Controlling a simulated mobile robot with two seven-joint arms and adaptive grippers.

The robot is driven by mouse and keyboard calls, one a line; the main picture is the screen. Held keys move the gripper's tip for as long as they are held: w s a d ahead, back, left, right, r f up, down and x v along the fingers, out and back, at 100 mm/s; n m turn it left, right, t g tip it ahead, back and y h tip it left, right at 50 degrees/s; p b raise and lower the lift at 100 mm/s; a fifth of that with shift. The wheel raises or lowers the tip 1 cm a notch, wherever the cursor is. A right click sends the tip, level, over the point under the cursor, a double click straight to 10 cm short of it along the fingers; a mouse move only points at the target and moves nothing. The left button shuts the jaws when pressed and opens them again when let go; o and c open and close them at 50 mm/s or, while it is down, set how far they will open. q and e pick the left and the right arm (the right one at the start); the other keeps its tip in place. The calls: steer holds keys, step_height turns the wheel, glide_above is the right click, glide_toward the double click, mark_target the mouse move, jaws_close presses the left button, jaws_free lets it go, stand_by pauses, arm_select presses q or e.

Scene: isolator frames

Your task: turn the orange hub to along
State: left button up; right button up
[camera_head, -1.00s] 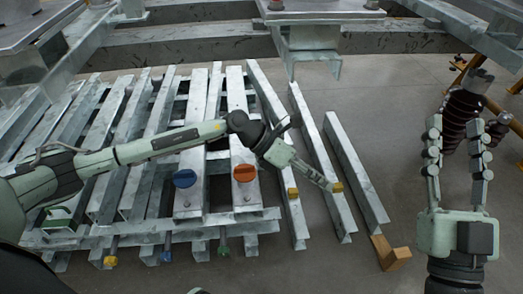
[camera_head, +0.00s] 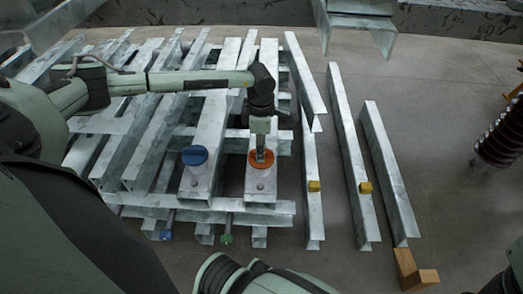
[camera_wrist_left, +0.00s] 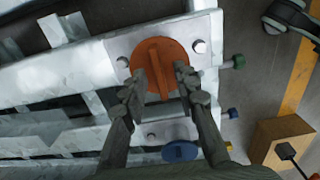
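The orange hub (camera_head: 261,160) is a round disc on the near end of a galvanised beam. In the left wrist view, the hub (camera_wrist_left: 176,50) has a raised bar that runs roughly across the beam, slightly tilted. My left gripper (camera_head: 260,152) points down over the hub and covers part of it in the head view. In the left wrist view, the left gripper (camera_wrist_left: 161,74) has its two fingers apart, one on each side of the bar, with orange face showing between bar and fingers. My right gripper cannot be made out.
A blue hub (camera_head: 195,156) sits on the neighbouring beam to the left. Loose beams with yellow blocks (camera_head: 314,186) (camera_head: 365,188) lie to the right. A wooden block (camera_head: 417,276) stands at their near end.

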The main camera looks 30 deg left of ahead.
arm_select(q)
steer(key=shift+f, duration=0.2)
steer(key=shift+c, duration=0.3)
jaws_close()
